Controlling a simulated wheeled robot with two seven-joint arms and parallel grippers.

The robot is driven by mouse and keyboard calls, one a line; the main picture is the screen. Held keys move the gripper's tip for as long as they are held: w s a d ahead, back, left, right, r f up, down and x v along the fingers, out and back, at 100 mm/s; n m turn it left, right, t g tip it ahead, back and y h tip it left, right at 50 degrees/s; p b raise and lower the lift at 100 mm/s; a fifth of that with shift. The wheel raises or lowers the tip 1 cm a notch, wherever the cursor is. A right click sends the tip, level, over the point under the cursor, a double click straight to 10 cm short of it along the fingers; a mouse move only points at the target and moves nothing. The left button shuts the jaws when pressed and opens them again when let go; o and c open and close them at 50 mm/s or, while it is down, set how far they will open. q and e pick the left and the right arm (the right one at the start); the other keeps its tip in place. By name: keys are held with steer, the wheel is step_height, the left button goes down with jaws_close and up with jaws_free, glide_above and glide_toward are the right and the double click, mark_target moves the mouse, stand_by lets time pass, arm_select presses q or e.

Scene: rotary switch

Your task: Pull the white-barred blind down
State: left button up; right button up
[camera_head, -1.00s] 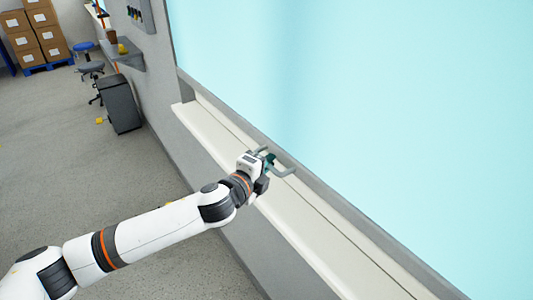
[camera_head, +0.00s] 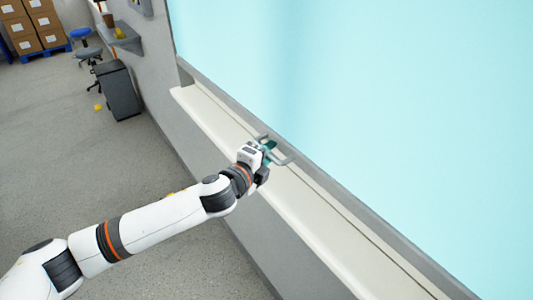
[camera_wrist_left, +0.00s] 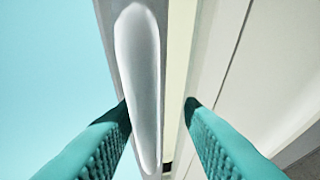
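The blind (camera_head: 380,110) is a large light blue sheet with a pale grey bar along its lower edge (camera_head: 345,197). A grey U-shaped handle (camera_head: 285,157) sticks out from this bar, and a rounded pale bar, which looks like the handle's grip, shows in the left wrist view (camera_wrist_left: 140,70). My left gripper (camera_head: 268,148) is at the handle. Its teal fingers (camera_wrist_left: 158,105) are apart with the pale bar between them. The bar lies close to the left finger, and a gap shows to the right finger. Contact is unclear. My right gripper is out of view.
A cream sill (camera_head: 290,215) runs along the wall just below the blind. A grey shelf (camera_head: 120,35), a dark cabinet (camera_head: 118,90) and a stool (camera_head: 86,52) stand at upper left. Boxes (camera_head: 35,25) are behind. The floor at left is mostly clear.

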arm_select(q)
steer(key=b+v, duration=0.1)
steer(key=v, duration=1.1)
